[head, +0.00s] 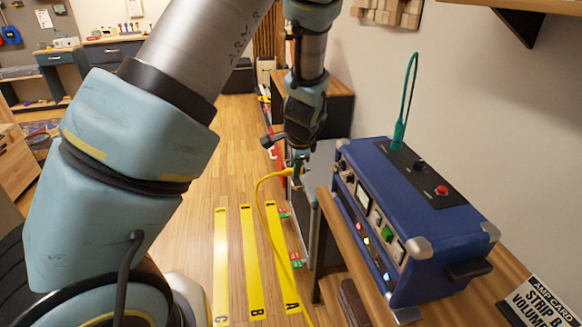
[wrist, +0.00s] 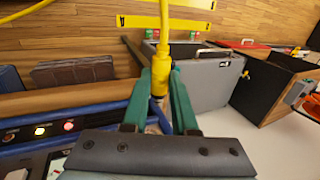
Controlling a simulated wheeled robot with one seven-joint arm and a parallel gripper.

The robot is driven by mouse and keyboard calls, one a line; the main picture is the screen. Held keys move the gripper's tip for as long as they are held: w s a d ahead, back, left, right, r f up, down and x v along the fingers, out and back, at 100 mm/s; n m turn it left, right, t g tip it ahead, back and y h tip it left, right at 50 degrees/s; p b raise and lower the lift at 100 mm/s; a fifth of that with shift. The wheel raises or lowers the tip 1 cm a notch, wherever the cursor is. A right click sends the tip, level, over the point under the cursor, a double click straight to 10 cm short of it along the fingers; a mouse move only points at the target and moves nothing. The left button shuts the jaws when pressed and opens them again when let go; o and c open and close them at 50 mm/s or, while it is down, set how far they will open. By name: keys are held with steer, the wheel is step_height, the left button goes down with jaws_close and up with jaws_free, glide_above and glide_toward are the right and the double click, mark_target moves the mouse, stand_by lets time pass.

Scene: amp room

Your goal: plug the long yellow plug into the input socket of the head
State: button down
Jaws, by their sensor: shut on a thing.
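The head is a blue box (head: 400,210) with silver corners, on a wooden surface at the right of the head view. Its front panel, with knobs, a meter and lit lamps, faces left; part of it shows at the lower left of the wrist view (wrist: 30,150). I cannot make out the input socket. My gripper (head: 296,170) is in front of the head's far left end, apart from it. In the wrist view its green fingers (wrist: 161,82) are shut on the yellow plug (wrist: 159,72). The plug's yellow cable (head: 262,200) runs down towards the floor; the plug's tip is partly hidden.
A teal plug and cable (head: 399,130) stand up from the head's top. Yellow strips marked A, B and C (head: 250,265) lie on the floor. A grey case (wrist: 205,85) and a dark open box (wrist: 270,85) are beyond the gripper.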

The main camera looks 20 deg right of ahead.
steer(key=d, duration=0.6)
steer(key=shift+s, duration=0.35)
steer(key=shift+s+d+p, duration=0.2)
steer(key=shift+d+p, duration=0.4)
steer(key=shift+d, duration=0.75)
stand_by(2.0)
steer(key=c, duration=0.6)
jaws_free()
